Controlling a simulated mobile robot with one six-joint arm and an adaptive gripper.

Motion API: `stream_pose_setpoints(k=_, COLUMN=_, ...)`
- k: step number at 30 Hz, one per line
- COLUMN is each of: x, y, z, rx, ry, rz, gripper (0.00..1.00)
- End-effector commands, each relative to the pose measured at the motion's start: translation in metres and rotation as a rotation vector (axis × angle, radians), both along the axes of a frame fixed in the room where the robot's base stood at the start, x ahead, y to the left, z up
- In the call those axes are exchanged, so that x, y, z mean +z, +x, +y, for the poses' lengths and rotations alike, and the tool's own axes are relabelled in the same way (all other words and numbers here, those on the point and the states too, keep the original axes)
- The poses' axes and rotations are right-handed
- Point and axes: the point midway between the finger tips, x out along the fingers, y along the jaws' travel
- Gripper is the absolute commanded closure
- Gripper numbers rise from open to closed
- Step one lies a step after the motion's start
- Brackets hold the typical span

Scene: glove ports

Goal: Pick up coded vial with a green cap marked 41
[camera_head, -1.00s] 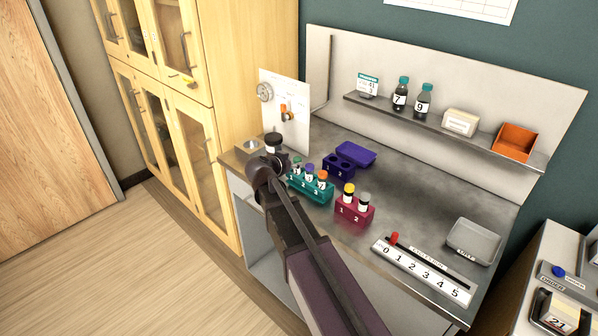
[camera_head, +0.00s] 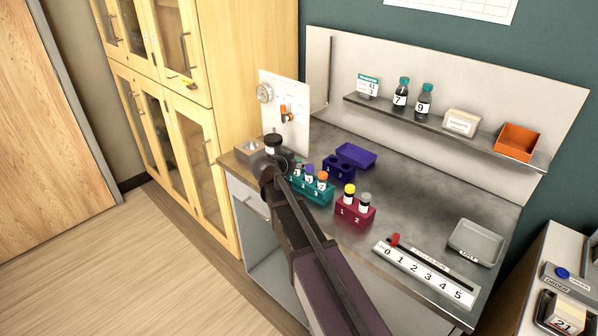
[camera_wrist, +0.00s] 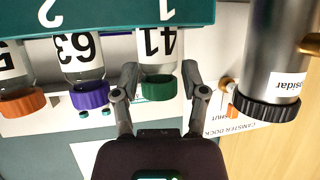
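The vial with a green cap marked 41 (camera_wrist: 160,62) stands in slot 1 of the teal rack (camera_wrist: 100,14), inverted in the wrist view. My gripper (camera_wrist: 160,78) has its two fingers spread on either side of this vial, near its cap; the fingers look open, and contact cannot be made out. A purple-capped vial marked 63 (camera_wrist: 82,65) and an orange-capped vial (camera_wrist: 15,80) fill the neighbouring slots. In the head view, the teal rack (camera_head: 318,196) is at the bench's front left, and my arm partly covers its left end.
A canister with a black lid (camera_wrist: 272,75) stands close beside the vial. A maroon rack (camera_head: 355,214) with two vials is to the right, a purple rack (camera_head: 338,168) behind. A numbered slider (camera_head: 425,274) and grey tray (camera_head: 475,243) lie farther right. Bare bench lies between.

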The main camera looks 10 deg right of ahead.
Motion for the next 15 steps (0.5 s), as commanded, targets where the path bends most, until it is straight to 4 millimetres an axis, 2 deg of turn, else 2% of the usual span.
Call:
stream_pose_setpoints(k=1, x=0.0000, y=0.0000, z=0.0001, rx=0.000, ry=0.000, rz=0.000, gripper=0.67)
stream_pose_setpoints(k=3, x=0.0000, y=0.0000, z=0.0002, rx=0.000, ry=0.000, rz=0.000, gripper=0.88)
stream_pose_setpoints(k=4, x=0.0000, y=0.0000, z=0.0001, rx=0.000, ry=0.000, rz=0.000, gripper=0.93)
stream_pose_setpoints(k=15, x=0.0007, y=0.0001, z=0.0002, rx=0.000, ry=0.000, rz=0.000, gripper=0.93)
